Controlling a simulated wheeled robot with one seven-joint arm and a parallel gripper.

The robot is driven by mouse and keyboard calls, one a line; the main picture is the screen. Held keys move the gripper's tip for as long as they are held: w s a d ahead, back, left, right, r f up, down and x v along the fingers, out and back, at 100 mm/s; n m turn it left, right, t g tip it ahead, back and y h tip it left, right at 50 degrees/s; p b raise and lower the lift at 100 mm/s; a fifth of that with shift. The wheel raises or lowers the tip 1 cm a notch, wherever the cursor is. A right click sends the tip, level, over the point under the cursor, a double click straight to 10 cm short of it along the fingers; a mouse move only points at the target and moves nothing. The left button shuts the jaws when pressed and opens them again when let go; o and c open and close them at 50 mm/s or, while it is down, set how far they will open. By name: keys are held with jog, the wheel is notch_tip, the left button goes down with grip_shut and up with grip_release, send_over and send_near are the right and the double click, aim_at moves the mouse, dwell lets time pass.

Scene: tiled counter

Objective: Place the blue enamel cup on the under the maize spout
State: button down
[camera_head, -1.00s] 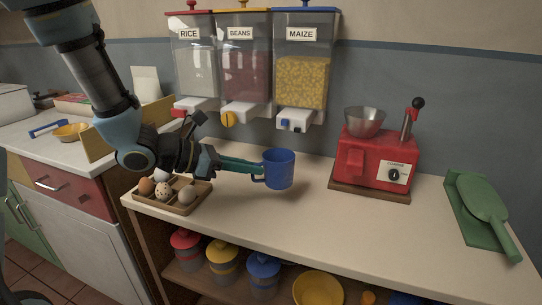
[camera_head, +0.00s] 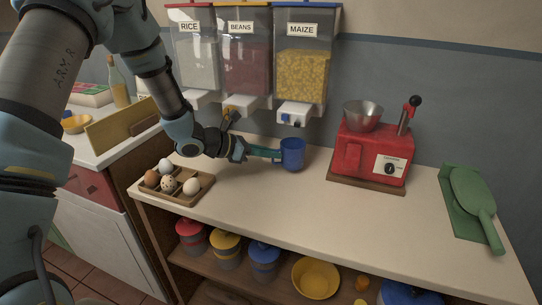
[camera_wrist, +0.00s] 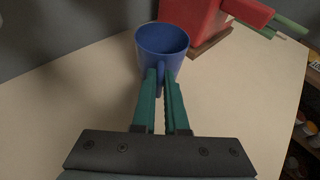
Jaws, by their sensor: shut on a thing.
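The blue enamel cup (camera_head: 293,154) is upright, below the maize dispenser (camera_head: 302,70) and its white spout (camera_head: 293,115). A gap shows between the cup's rim and the spout. My gripper (camera_head: 279,154) reaches in from the left, its green fingers shut on the cup's handle. In the wrist view the cup (camera_wrist: 161,42) stands beyond the fingertips (camera_wrist: 160,75), with its handle between them and its open mouth upward. I cannot tell whether the cup's base touches the counter (camera_head: 262,197).
The rice (camera_head: 193,60) and beans (camera_head: 243,65) dispensers hang left of the maize one. A red scale (camera_head: 372,152) with a metal bowl stands to the right. An egg tray (camera_head: 187,201) sits below my arm. The front middle counter is clear.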

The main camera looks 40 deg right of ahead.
jog(key=shift+f, duration=0.7)
jog(key=shift+d+f+p, duration=0.1)
jog(key=shift+d+p, duration=0.05)
jog(key=shift+p, duration=0.3)
jog(key=shift+w+f, duration=0.1)
jog(key=shift+f, duration=0.1)
jog(key=shift+f, duration=0.2)
jog(key=c, duration=0.9)
grip_release()
jog(key=shift+c, duration=0.2)
jog(key=shift+r, duration=0.1)
